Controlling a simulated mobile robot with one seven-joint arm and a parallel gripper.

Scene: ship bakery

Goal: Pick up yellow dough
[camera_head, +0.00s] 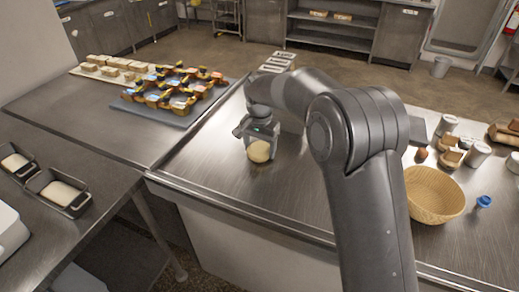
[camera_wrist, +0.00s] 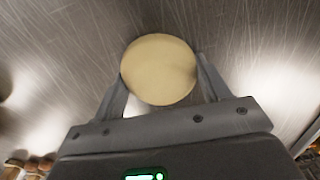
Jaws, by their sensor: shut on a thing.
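The yellow dough (camera_head: 259,152) is a pale round ball on the steel counter, under my gripper (camera_head: 257,140). In the wrist view the dough (camera_wrist: 158,70) sits between the two fingers of my gripper (camera_wrist: 160,88), with a finger against each side. The gripper is shut on it. In the head view the dough appears at or very near the counter surface; I cannot tell whether there is a gap beneath it. My gripper hides the top of the dough in the head view.
A wicker basket (camera_head: 434,196) stands on the counter at right, with a blue item (camera_head: 484,202) beside it. Several jars and brown items lie behind. Counter around the dough is clear.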

